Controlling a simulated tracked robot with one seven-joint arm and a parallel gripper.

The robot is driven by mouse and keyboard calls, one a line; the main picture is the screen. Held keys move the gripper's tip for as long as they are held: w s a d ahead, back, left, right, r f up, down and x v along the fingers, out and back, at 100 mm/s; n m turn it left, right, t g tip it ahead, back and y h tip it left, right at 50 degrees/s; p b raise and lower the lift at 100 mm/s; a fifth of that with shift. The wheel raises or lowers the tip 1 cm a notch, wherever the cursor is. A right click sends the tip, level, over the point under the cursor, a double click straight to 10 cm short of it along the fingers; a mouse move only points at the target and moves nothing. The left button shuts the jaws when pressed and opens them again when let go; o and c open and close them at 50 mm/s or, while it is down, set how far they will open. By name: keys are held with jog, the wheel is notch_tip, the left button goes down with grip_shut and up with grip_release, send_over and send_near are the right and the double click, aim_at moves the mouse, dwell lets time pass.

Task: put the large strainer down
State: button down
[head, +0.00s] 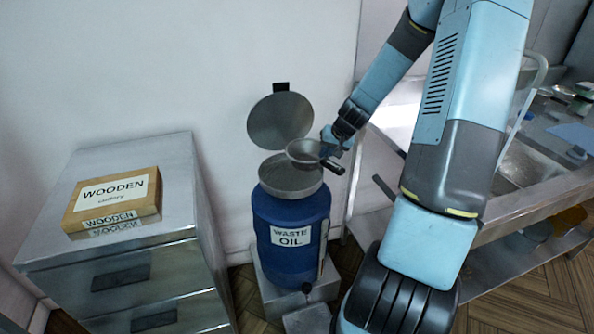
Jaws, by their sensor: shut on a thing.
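The large strainer (304,151) is a grey metal bowl with a dark handle (333,166). It is in the head view, over the right part of the open mouth of the blue waste oil drum (291,222). My gripper (328,147) is at the strainer's right side, shut on it near the handle. My fingers are small here and their exact grip is hard to see. I cannot tell whether the strainer touches the drum's rim or hangs above it. The drum's round lid (279,119) stands open behind it.
A metal drawer cabinet (182,165) stands at left with a box labelled "WOODEN" (112,198) on top; bare top surrounds the box. A metal sink counter (530,160) with a lower shelf is at right.

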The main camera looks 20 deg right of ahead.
aim_at(313, 155)
jog(key=w+a+f, duration=0.2)
jog(key=w+f, duration=0.1)
jog(key=w+a+f, duration=0.1)
jog(key=w+f, duration=0.1)
jog(key=shift+w+f, duration=0.2)
jog(key=shift+x, duration=0.95)
jog(key=shift+w+a+f, duration=0.1)
jog(key=shift+f, duration=0.65)
jog(key=shift+w+a+f, duration=0.1)
jog(key=shift+f, duration=0.65)
jog(key=c, duration=1.3)
grip_release()
jog(key=shift+o, duration=0.2)
